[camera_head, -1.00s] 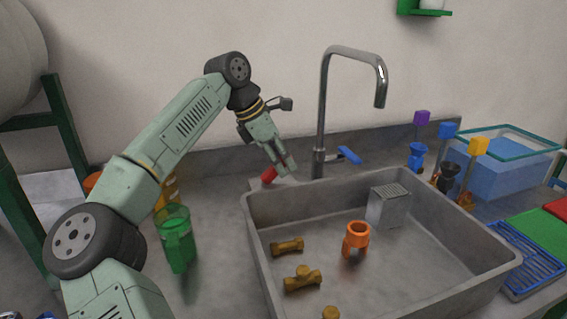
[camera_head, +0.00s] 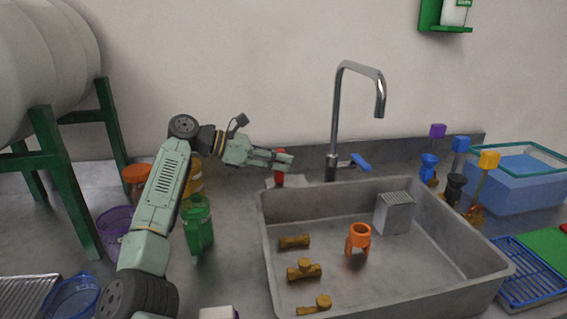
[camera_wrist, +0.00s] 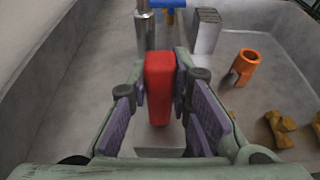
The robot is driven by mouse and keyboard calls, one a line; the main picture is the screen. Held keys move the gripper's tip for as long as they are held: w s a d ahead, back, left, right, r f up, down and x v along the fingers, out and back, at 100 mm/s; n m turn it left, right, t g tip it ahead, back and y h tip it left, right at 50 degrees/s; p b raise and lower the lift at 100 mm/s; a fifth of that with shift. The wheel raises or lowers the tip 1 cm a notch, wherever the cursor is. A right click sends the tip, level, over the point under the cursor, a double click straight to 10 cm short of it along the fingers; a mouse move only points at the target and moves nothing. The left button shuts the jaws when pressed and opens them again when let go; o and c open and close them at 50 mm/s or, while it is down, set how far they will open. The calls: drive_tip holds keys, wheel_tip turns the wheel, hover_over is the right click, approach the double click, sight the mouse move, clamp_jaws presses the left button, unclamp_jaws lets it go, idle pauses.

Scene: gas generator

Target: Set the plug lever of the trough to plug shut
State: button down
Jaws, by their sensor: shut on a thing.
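The trough is the grey sink basin (camera_head: 385,292), which also shows in the wrist view (camera_wrist: 268,92). Its red plug lever (camera_head: 280,180) stands upright on a small light base at the back left corner, outside the rim. In the wrist view the red lever (camera_wrist: 160,80) stands between the purple-padded fingers. My gripper (camera_head: 285,161) reaches in from the left, level, and is shut on the lever. In the wrist view my gripper (camera_wrist: 165,105) hides part of the lever's sides. The plug itself cannot be made out.
A tap (camera_head: 335,120) with a blue handle (camera_head: 360,162) stands right of the lever. Inside the basin are an orange fitting (camera_head: 359,238), several brass-coloured pieces (camera_head: 304,270) and a grey block (camera_head: 395,213). A green canister (camera_head: 197,225) stands left of the basin.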

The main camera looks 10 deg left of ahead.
drive_tip(key=shift+a+r+h, duration=0.1)
drive_tip(key=shift+a+h, duration=0.15)
drive_tip(key=shift+h, duration=0.05)
idle(0.4)
drive_tip(key=c, duration=1.4)
unclamp_jaws()
drive_tip(key=shift+c, duration=0.2)
drive_tip(key=shift+a, duration=0.1)
drive_tip(key=v, duration=1.1)
drive_tip(key=shift+s+a, duration=0.25)
drive_tip(key=shift+a, duration=0.05)
